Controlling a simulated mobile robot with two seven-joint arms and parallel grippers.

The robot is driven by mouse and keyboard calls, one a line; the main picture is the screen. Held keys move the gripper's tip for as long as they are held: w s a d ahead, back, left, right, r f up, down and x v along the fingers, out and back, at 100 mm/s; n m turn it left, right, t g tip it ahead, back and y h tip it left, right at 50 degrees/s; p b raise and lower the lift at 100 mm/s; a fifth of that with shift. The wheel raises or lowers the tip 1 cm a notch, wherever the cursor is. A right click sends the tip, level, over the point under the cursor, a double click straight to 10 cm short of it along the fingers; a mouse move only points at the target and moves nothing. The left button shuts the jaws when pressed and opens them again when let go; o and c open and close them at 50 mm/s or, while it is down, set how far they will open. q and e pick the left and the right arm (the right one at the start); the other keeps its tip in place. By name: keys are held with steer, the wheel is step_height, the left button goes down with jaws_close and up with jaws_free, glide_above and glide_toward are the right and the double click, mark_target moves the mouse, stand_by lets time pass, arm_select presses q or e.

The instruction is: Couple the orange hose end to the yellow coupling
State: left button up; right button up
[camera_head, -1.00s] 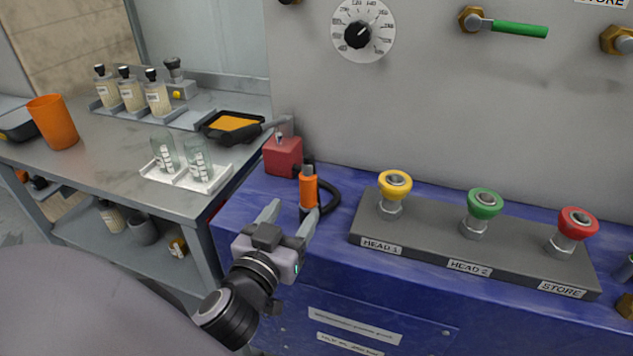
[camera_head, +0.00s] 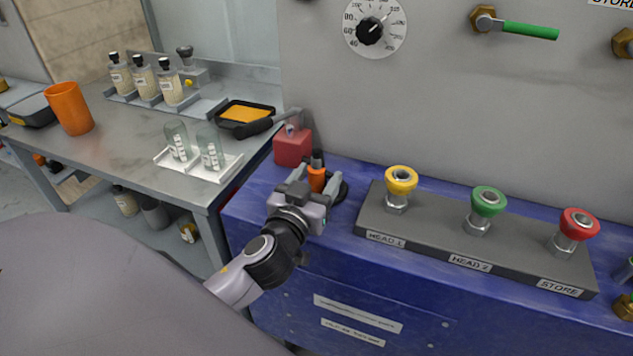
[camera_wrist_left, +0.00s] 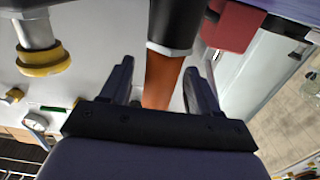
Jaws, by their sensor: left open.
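The orange hose end (camera_head: 317,178) stands upright on the blue bench beside a red block, with its dark hose behind it. My left gripper (camera_head: 318,182) is open, with one finger on each side of the hose end. In the left wrist view the orange hose end (camera_wrist_left: 163,75) shows between the two spread fingers (camera_wrist_left: 160,85), with gaps at its sides. The yellow coupling (camera_head: 401,181) stands on the grey block over the HEAD 1 label, right of the gripper. It also shows in the left wrist view (camera_wrist_left: 43,63) at the upper left. My right gripper is out of view.
A green coupling (camera_head: 487,202) and a red coupling (camera_head: 578,226) share the grey block (camera_head: 420,226). The red block (camera_head: 292,147) is close behind the hose end. A steel side table (camera_head: 115,148) with bottles and an orange cup stands at left.

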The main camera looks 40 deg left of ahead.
arm_select(q)
steer(key=shift+c, duration=0.2)
jaws_close()
steer(key=shift+r, duration=0.15)
